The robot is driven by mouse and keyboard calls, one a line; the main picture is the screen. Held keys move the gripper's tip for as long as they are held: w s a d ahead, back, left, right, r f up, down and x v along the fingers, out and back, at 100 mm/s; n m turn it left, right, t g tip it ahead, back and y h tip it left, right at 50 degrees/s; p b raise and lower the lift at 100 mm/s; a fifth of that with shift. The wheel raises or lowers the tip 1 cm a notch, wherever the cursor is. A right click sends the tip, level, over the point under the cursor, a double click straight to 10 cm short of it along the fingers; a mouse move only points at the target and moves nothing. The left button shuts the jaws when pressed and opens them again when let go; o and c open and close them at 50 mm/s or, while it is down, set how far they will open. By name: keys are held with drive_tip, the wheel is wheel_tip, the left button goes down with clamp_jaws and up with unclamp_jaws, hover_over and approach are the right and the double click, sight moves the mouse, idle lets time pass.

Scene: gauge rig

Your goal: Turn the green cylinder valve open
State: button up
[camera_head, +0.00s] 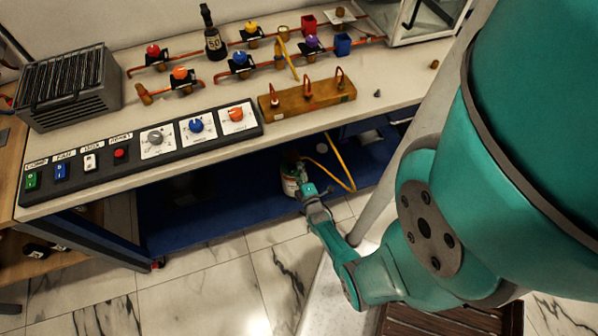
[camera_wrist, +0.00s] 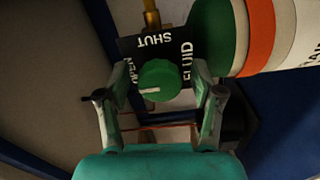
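The green valve knob (camera_wrist: 160,82) sits on a black plate (camera_wrist: 140,48) beside the cylinder (camera_wrist: 262,35), which has green, orange and white bands. The plate reads SHUT at the top, OPEN at the left and FLUID at the right. The knob's white mark points left, on the OPEN side. My gripper (camera_wrist: 158,92) is open, with its fingers on either side of the knob. I cannot tell whether they touch it. In the head view the cylinder (camera_head: 290,184) stands below the bench, partly hidden by my gripper (camera_head: 306,188).
The bench (camera_head: 205,80) overhangs the cylinder's spot. It carries a control panel (camera_head: 140,145), coloured valves and a wooden block (camera_head: 305,97). A yellow hose (camera_head: 343,165) runs near the cylinder. A blue lower shelf (camera_head: 215,212) lies behind. Marble floor (camera_head: 200,290) is free in front.

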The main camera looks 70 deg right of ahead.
drive_tip(key=shift+s, duration=0.1)
drive_tip(key=v, duration=1.2)
idle(0.4)
drive_tip(key=s+a+r+m+t+y, duration=0.1)
drive_tip(key=a+r+y, duration=0.2)
drive_tip(key=a+r, duration=0.45)
drive_tip(key=s+a+r+m+t+y, duration=0.2)
drive_tip(key=a+r+y, duration=0.15)
drive_tip(key=a, duration=0.65)
drive_tip(key=s+a+r+m+y, duration=0.1)
drive_tip(key=s+a+r+y, duration=0.1)
drive_tip(key=r, duration=0.7)
drive_tip(key=s+a+r+m+y, duration=0.1)
drive_tip(key=a+r, duration=0.3)
drive_tip(key=r, duration=0.5)
drive_tip(key=s+a+r+m+y, duration=0.1)
drive_tip(key=s+a+r+y, duration=0.2)
drive_tip(key=r, duration=0.6)
drive_tip(key=shift+a+y, duration=0.4)
drive_tip(key=shift+y, duration=0.15)
